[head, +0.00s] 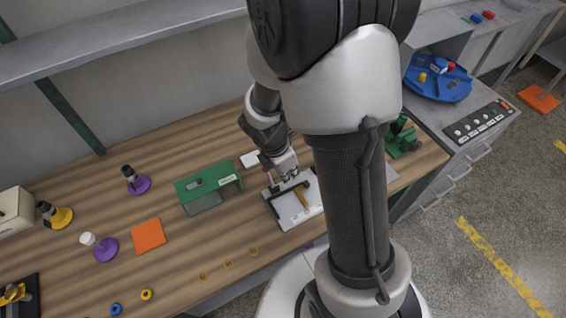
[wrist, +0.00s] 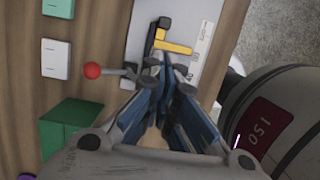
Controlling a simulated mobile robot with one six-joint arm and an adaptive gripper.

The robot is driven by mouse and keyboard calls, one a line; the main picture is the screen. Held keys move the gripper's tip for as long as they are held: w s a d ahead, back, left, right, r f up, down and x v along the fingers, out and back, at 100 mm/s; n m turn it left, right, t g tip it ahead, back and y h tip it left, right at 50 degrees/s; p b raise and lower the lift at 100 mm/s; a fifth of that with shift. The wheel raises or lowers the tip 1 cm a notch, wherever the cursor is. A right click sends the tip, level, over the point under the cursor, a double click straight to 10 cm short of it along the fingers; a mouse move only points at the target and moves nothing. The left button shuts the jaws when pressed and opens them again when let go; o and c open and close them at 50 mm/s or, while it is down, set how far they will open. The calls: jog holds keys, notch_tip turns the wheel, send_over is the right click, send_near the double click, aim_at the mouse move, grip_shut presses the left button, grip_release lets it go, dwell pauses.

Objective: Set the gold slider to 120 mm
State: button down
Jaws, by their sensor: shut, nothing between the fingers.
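The gold slider (head: 301,196) sits on a pale panel (head: 311,212) on the workbench. In the wrist view the gold slider (wrist: 174,46) is an L-shaped piece with a dark end, across a dark track. A printed scale (wrist: 206,32) runs beside it, with figures too small to read surely. My gripper (head: 291,176) is over the panel near the slider. In the wrist view my gripper (wrist: 168,75) is shut and empty, its fingertips just below the gold bar in the picture. I cannot tell whether they touch it.
A lever with a red ball (wrist: 92,70) stands left of the fingertips in the wrist view. A green housing (head: 208,184) stands left of the panel, a green machine (head: 402,138) right. An orange mat (head: 148,236) lies farther left. Bench between mat and housing is clear.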

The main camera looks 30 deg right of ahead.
aim_at(297, 191)
jog(key=b+x, duration=0.5)
jog(key=x, duration=0.4)
jog(key=shift+f, duration=0.2)
jog(key=d+p, duration=0.1)
jog(key=d, duration=0.3)
jog(key=shift+w+d, duration=0.1)
